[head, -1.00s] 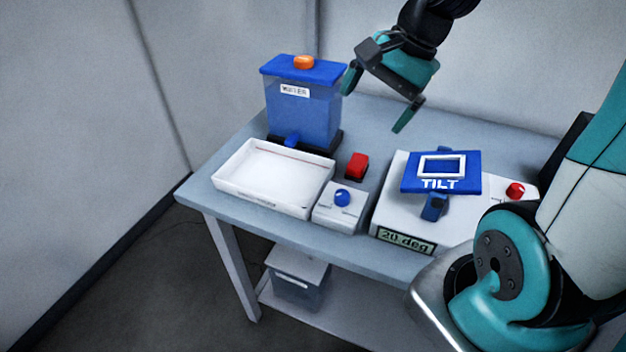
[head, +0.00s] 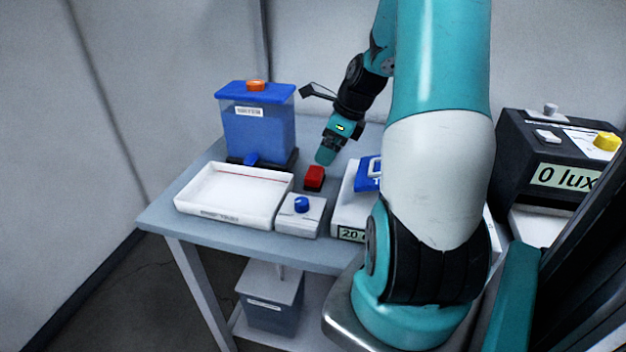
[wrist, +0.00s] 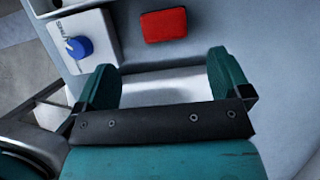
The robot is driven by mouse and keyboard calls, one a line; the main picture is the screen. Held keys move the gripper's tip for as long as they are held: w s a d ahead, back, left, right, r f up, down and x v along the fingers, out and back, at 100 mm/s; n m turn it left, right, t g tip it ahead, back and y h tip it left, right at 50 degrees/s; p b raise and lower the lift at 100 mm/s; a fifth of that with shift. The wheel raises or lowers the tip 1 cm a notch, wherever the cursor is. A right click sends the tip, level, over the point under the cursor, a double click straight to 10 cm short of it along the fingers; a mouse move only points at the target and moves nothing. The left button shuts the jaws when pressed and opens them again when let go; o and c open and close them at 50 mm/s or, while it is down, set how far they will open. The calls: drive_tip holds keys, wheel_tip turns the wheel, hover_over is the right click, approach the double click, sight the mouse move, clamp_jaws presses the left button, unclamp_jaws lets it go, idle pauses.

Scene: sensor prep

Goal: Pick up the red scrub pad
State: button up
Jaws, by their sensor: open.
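The red scrub pad (head: 314,177) lies on the grey table between the white tray and the tilt device. In the wrist view the red scrub pad (wrist: 164,25) lies flat beyond the fingertips, roughly in line with the gap between them. My gripper (head: 325,157) is above and just behind the pad in the head view. In the wrist view my gripper (wrist: 160,80) has its two teal fingers spread wide, with nothing between them. The gripper appears apart from the pad.
A white tray (head: 232,216) and a blue water tank (head: 259,135) stand left of the pad. A small box with a blue knob (head: 301,217) is in front of it. The tilt device (head: 347,212) is close on the right. A lux meter (head: 545,165) stands farther right.

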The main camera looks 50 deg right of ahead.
sight(314, 171)
drive_tip(key=x, duration=0.9)
drive_tip(key=shift+w+d+f, duration=0.15)
drive_tip(key=shift+w+d, duration=0.05)
drive_tip(key=shift+d, duration=0.05)
drive_tip(key=c, duration=1.1)
drive_tip(key=shift+r, duration=0.4)
drive_tip(key=shift+s+a+r, duration=0.15)
drive_tip(key=shift+s+r, duration=0.05)
drive_tip(key=shift+s, duration=0.05)
drive_tip(key=shift+s+a+b, duration=0.25)
drive_tip(key=shift+s+a, duration=0.15)
drive_tip(key=shift+s, duration=0.2)
drive_tip(key=shift+s+a+b, duration=0.2)
drive_tip(key=shift+s+a, duration=0.15)
drive_tip(key=shift+s, duration=0.25)
drive_tip(key=shift+s+a+r, duration=0.15)
drive_tip(key=shift+s+r, duration=0.15)
drive_tip(key=shift+r, duration=0.4)
wheel_tip(314, 171, up, 12)
drive_tip(key=shift+r+p, duration=0.25)
drive_tip(key=shift+p, duration=0.5)
